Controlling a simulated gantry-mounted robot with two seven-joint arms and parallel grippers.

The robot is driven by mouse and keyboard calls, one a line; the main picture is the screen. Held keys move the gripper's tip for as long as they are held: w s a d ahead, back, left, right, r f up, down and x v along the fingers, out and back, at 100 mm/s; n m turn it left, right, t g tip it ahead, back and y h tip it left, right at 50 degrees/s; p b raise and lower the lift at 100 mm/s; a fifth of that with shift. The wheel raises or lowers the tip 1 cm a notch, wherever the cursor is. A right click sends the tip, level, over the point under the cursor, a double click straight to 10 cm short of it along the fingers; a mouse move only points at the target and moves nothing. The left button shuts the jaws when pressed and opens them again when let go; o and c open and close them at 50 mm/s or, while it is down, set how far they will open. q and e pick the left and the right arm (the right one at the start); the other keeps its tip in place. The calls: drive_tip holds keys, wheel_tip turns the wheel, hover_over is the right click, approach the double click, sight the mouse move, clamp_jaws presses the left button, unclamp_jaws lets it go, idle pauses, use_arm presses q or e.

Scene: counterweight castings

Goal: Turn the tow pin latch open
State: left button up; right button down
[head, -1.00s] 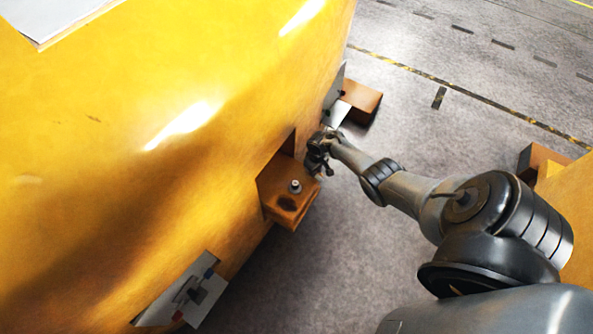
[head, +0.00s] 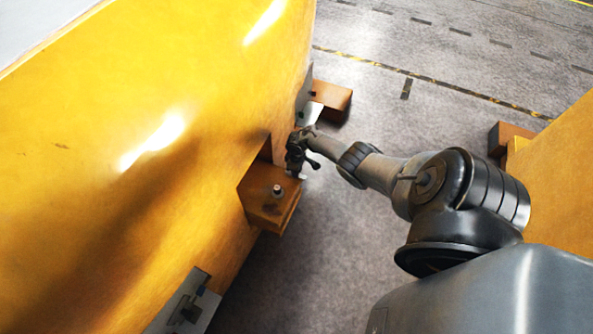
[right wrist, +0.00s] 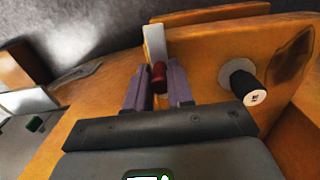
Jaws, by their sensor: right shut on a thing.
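The tow pin (head: 278,190) stands upright in a brown-orange hitch block (head: 262,212) on the side of the yellow casting. In the right wrist view the pin (right wrist: 252,92) has a pale end and a grey collar. A latch with a pale metal strip (right wrist: 155,44) and a red knob (right wrist: 159,77) is beside it. My right gripper (head: 297,172) is at the block's far edge. In the right wrist view its fingers (right wrist: 158,82) are shut on the red knob, one on each side. My left gripper is not in view.
The large yellow casting (head: 150,120) fills the left. A metal bracket plate (head: 190,305) is low on its side. A brown block (head: 330,98) stands beyond my gripper. Another yellow casting (head: 560,175) is at the right. Grey floor (head: 400,110) is clear between them.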

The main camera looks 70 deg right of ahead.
drive_tip(key=c, duration=1)
unclamp_jaws()
drive_tip(key=shift+r, duration=0.1)
wheel_tip(320, 180, up, 9)
drive_tip(key=p, duration=0.5)
drive_tip(key=shift+r+p, duration=0.2)
drive_tip(key=shift+p, duration=0.15)
drive_tip(key=shift+r, duration=0.6)
